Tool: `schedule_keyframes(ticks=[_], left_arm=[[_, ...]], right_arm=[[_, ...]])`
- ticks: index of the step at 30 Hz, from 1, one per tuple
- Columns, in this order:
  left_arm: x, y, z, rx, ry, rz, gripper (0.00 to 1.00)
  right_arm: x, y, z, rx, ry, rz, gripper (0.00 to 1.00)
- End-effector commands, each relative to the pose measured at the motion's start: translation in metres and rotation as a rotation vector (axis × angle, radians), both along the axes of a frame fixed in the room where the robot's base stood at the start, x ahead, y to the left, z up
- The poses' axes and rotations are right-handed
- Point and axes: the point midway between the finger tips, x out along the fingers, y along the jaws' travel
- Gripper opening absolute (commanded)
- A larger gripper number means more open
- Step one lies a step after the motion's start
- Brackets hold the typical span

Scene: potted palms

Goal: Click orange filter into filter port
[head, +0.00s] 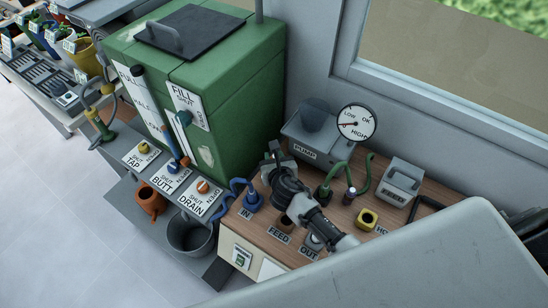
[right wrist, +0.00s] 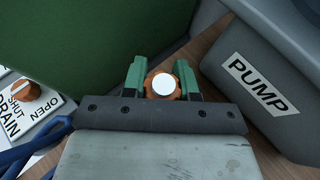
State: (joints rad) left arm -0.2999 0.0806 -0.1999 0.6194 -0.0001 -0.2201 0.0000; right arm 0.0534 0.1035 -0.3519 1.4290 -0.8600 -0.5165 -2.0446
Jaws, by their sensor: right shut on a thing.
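My right gripper (head: 272,156) hangs over the wooden bench top, between the green tank and the pump. In the right wrist view its green fingers (right wrist: 162,80) are shut on the orange filter (right wrist: 155,97), which shows a white round top and an orange knobbed rim. In the head view the filter is hidden or too small to tell. A dark round opening (head: 286,223) sits by the FEED label, partly beside my arm; I cannot tell whether it is the filter port. My left gripper is not in view.
The green tank (head: 218,98) stands left of the gripper. The grey pump (head: 313,130), gauge (head: 357,122) and green hose (head: 361,174) stand behind and right. A blue hose (head: 237,191), yellow fitting (head: 367,218) and grey handled block (head: 401,181) are on the bench (head: 345,207).

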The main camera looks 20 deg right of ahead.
Motion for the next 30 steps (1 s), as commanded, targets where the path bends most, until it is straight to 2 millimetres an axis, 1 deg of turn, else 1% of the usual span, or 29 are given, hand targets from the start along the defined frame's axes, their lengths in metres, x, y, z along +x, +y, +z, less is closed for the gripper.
schedule_keyframes(ticks=[15,24,30], left_arm=[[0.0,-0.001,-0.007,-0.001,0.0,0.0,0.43],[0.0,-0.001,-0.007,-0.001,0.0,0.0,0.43],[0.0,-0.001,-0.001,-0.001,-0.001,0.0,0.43]], right_arm=[[-0.003,0.0,-0.016,-0.001,0.011,0.0,0.05],[-0.004,0.001,-0.017,0.002,0.015,0.0,0.05],[-0.004,0.001,-0.011,0.003,0.016,0.001,0.05]])
